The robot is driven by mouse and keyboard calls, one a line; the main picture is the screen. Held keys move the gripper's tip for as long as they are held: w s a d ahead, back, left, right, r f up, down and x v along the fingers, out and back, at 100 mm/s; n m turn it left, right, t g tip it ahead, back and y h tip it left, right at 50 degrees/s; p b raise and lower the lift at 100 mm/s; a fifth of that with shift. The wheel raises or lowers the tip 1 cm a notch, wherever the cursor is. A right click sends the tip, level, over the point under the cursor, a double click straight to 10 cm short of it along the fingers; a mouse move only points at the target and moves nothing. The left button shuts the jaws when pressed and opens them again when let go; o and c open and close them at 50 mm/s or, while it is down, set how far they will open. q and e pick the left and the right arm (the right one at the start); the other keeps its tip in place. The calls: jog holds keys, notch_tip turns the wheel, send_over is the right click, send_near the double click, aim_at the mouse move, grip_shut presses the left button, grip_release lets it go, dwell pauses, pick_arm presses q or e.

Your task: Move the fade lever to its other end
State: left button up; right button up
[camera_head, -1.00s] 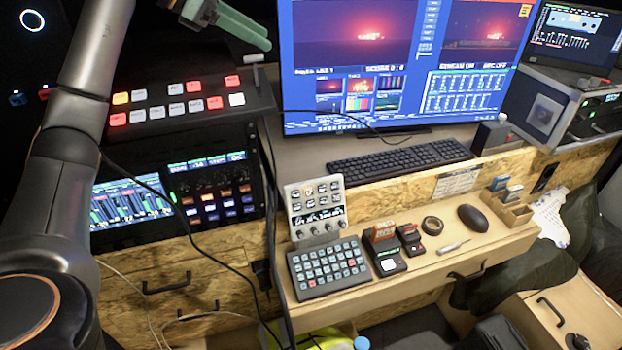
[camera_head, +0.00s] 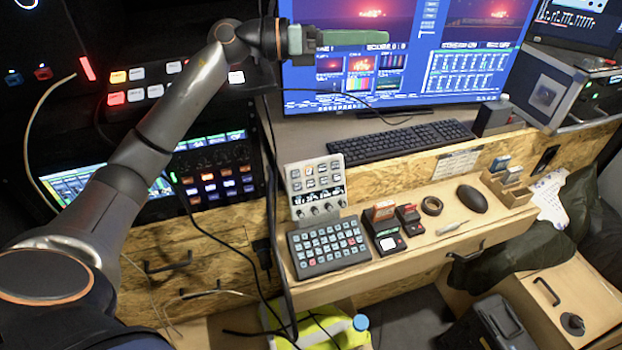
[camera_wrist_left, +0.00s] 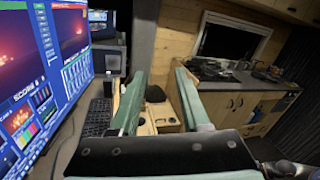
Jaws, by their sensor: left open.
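The video switcher panel (camera_head: 137,87) with lit red, orange and white buttons stands at the upper left in the head view. Its right end, where the fade lever was seen earlier, is behind or close to my left wrist, and I cannot make the lever out now. My left gripper (camera_head: 368,63) has pale green fingers and points right, in front of the big monitor in the head view. In the left wrist view the left gripper (camera_wrist_left: 160,75) has its fingers apart with nothing between them. My right gripper is not in view.
The big monitor (camera_head: 460,75) stands close beside the gripper. Below are a keyboard (camera_head: 400,142), a button pad (camera_head: 328,247) and a small mixer (camera_head: 317,187). An audio mixer screen (camera_head: 75,184) is under the switcher. Black cables hang left of the desk.

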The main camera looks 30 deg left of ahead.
pick_arm(q)
jog(key=s+f+m+y, duration=0.4)
jog(key=f+m+y, duration=0.1)
jog(key=f+m, duration=0.6)
jog(key=s+a+f+m+y, duration=0.1)
jog(key=s+f+m+y, duration=0.3)
jog(key=f+m, duration=0.7)
jog(key=s+f+m+t+y, duration=0.1)
jog(key=s+f+m+y, duration=0.4)
jog(key=f+m, duration=0.6)
jog(key=shift+a+f+m+y, duration=0.35)
jog(key=shift+m+y, duration=0.15)
jog(key=shift+y, duration=0.8)
